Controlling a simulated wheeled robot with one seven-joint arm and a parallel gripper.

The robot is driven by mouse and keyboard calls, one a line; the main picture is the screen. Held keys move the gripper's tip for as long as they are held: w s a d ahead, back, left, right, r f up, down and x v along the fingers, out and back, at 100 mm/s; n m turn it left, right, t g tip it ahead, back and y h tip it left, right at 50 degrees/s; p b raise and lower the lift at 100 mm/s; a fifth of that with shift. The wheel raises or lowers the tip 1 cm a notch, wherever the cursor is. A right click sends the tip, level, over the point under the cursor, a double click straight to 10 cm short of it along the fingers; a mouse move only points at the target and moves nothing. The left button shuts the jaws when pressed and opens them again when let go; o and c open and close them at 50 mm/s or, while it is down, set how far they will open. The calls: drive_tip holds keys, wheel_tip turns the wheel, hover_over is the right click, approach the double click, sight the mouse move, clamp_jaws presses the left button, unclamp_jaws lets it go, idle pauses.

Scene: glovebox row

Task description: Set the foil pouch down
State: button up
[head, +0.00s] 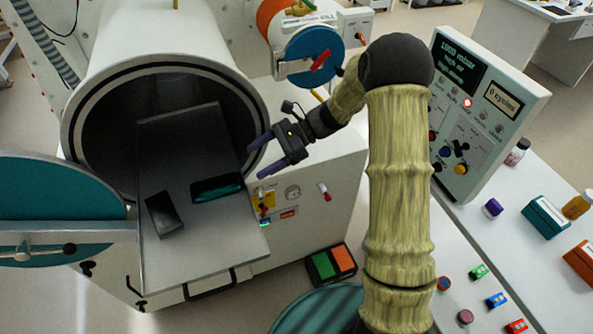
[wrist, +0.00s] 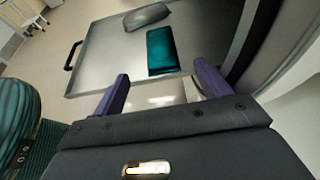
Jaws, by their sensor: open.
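A shiny teal flat piece (head: 217,187) lies on the sliding tray (head: 200,245) of the open round chamber. It also shows in the wrist view (wrist: 162,50), just beyond my fingertips. A dark grey, pillow-shaped piece (head: 163,215) lies to its left on the tray, and in the wrist view (wrist: 147,17) it is farther off. Both look pouch-like; I cannot tell for sure which is the foil pouch. My gripper (head: 257,158) is open and empty, beside the tray's right edge and apart from both pieces. Its purple fingers (wrist: 161,75) point towards the teal piece.
The round chamber mouth (head: 82,140) stands behind the tray, with its teal door (head: 60,205) swung open at left. A control panel (head: 470,125) stands at right on a white bench. Bottles, boxes and small coloured items lie on that bench. The tray's front is bare.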

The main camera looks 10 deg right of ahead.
drive_tip(key=s+d+n+t+h, duration=0.5)
drive_tip(key=s+d+n+h, duration=0.8)
drive_tip(key=s+d+n, duration=0.2)
drive_tip(key=shift+s+d+r+t, duration=0.4)
drive_tip(key=shift+s+d+r, duration=0.05)
drive_tip(key=shift+s+d, duration=0.15)
